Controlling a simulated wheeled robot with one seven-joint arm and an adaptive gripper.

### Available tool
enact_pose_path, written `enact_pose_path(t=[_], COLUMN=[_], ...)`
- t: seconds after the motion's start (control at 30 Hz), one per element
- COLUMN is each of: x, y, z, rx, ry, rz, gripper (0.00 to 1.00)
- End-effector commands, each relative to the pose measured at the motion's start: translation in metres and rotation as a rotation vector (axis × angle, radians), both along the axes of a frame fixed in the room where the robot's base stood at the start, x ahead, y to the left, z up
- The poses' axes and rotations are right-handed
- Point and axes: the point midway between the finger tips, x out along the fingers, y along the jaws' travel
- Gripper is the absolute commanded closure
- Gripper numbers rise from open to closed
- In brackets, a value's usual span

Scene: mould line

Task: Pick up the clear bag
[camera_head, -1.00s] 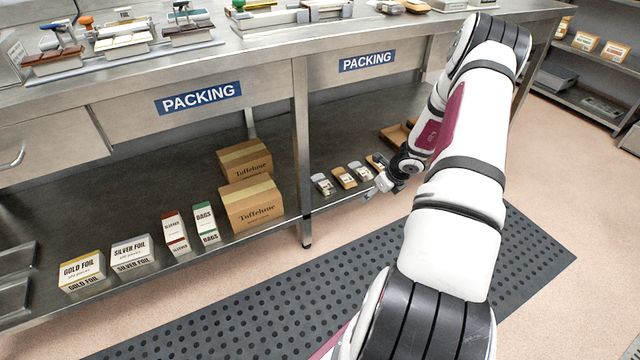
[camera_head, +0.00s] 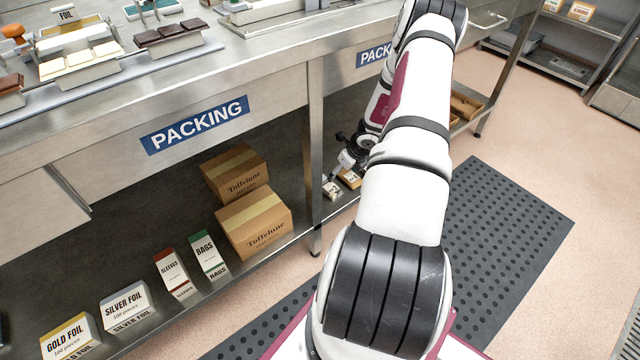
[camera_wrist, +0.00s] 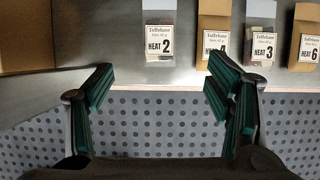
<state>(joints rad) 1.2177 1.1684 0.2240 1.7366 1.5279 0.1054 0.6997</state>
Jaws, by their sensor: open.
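In the wrist view a small clear-looking bag (camera_wrist: 159,32) with a white "HEAT 2" label lies on the steel shelf, ahead of my gripper (camera_wrist: 160,82). Another clear-looking bag (camera_wrist: 261,32), labelled "HEAT 3", lies farther right. My gripper is open, its dark green pads wide apart with nothing between them. The "HEAT 2" bag is roughly centred between the fingers and beyond their tips, apart from them. In the head view my gripper (camera_head: 345,160) is small beside the bags at the lower shelf, partly hidden by my arm.
A cardboard box (camera_wrist: 25,40) is close on the left. The packing bench top (camera_head: 270,50) overhangs the shelf. A dark dotted mat (camera_head: 500,220) lies in front.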

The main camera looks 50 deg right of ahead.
Motion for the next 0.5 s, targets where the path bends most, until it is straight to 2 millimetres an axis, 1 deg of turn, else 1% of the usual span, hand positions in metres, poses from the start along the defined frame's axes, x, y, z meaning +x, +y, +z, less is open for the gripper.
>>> enact_pose_path(t=[0.17,0.3,0.4,0.5], x=[0.008,0.019,0.025,0.029], y=[-0.001,-0.003,-0.005,-0.006], z=[-0.023,-0.048,-0.064,-0.074], rx=[0.002,0.001,0.000,-0.001], ry=[0.001,0.001,0.001,0.001], rz=[0.001,0.003,0.002,0.003], gripper=[0.27,0.27,0.27,0.27])
